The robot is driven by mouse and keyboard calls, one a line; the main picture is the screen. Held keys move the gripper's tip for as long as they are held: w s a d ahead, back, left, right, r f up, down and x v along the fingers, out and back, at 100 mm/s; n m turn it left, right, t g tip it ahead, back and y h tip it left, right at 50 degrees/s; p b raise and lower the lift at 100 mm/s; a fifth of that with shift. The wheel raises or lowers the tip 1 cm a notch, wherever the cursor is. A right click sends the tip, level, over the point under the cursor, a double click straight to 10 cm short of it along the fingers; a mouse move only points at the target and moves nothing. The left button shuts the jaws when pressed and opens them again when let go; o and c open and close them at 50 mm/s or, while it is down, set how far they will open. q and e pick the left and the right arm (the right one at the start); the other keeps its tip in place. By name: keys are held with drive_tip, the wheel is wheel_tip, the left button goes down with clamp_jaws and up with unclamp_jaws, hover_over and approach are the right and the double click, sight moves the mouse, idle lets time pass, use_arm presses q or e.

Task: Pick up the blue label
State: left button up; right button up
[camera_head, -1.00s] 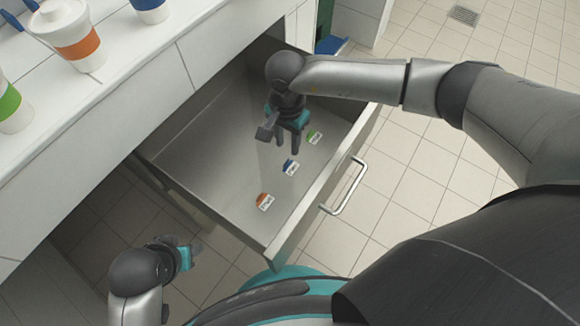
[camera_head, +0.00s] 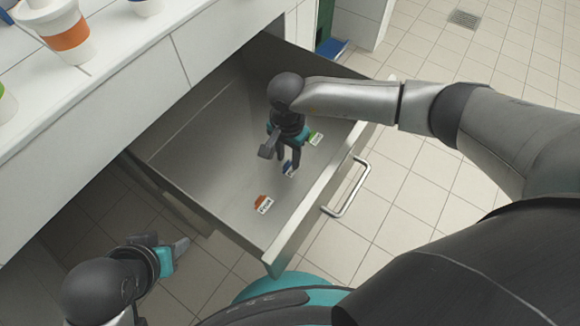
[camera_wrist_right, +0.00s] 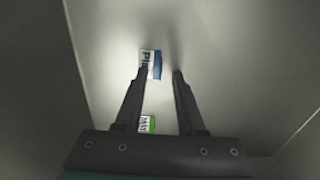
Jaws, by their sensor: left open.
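The blue label (camera_head: 288,167) lies on the floor of the open drawer, between the orange and green labels. My right gripper (camera_head: 286,165) reaches down into the drawer with its fingers over the blue label and partly covering it. In the right wrist view, the right gripper (camera_wrist_right: 161,73) is open, and the blue-and-white label (camera_wrist_right: 151,64) shows at its tips, nearer the left finger. Whether a finger touches it I cannot tell. My left gripper (camera_head: 176,250) is open and empty, outside the drawer at the lower left.
The orange label (camera_head: 263,203) lies nearer the drawer front, the green label (camera_head: 316,138) to the right; it also shows in the wrist view (camera_wrist_right: 147,124). The drawer walls (camera_head: 300,225) surround the right gripper. Cups, including an orange-banded one (camera_head: 66,38), stand on the counter.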

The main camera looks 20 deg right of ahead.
clamp_jaws()
drive_tip(key=shift+r, duration=0.1)
idle(0.7)
